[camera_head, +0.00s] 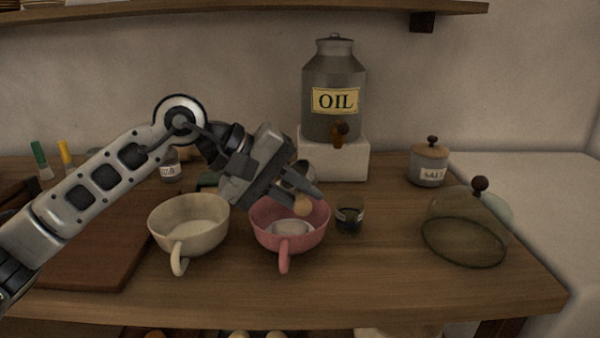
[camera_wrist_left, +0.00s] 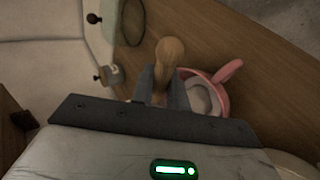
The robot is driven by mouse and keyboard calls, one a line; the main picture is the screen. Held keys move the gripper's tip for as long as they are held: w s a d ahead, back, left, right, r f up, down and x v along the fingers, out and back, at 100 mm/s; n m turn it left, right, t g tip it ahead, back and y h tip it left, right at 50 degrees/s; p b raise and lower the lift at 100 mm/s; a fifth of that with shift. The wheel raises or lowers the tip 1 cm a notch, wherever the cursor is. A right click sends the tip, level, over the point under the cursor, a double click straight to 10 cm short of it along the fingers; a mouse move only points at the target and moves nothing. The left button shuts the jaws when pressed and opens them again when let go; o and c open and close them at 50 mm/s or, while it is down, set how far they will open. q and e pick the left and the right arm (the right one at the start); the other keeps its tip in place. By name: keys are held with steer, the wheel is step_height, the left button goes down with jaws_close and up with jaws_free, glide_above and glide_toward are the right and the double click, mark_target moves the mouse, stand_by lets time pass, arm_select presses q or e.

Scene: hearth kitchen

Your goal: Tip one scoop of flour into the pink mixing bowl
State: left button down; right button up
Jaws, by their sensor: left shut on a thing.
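The pink mixing bowl (camera_head: 262,236) stands on the wooden counter, with a pale whitish mass inside. Its pink rim and handle also show in the wrist view (camera_wrist_left: 228,72). My left gripper (camera_head: 308,196) is above the bowl's back right rim, tilted, and shut on a wooden-handled tool. The tool's rounded handle end (camera_head: 303,206) pokes out between the fingers, and shows larger in the wrist view (camera_wrist_left: 170,50). My right gripper is not in view.
A cream bowl (camera_head: 165,236) with pale contents stands left of the pink one. A small dark cup (camera_head: 349,220) is close on its right. The oil dispenser (camera_head: 334,75) on a white block, salt jar (camera_head: 428,163) and glass dome (camera_head: 465,228) stand farther right. The front counter edge is clear.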

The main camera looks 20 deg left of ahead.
arm_select(q)
steer(key=shift+r+g+y+p, duration=0.3)
steer(key=shift+r+y+p, duration=0.2)
steer(key=shift+r+p, duration=0.45)
steer(key=y+p, duration=0.2)
steer(key=p, duration=0.1)
steer(key=shift+d+r+g+p, duration=0.1)
steer(key=shift+r+g+p, duration=0.1)
steer(key=shift+g+p, duration=0.2)
steer(key=g+y+p, duration=0.1)
steer(key=y+p, duration=0.1)
steer(key=p, duration=0.1)
steer(key=shift+r, duration=0.2)
steer(key=shift+g+y+p, duration=0.3)
steer(key=shift+y+p, duration=0.4)
steer(key=shift+p, duration=0.1)
steer(key=shift+f+y, duration=0.2)
steer(key=shift+y, duration=0.1)
steer(key=shift+f, duration=0.25)
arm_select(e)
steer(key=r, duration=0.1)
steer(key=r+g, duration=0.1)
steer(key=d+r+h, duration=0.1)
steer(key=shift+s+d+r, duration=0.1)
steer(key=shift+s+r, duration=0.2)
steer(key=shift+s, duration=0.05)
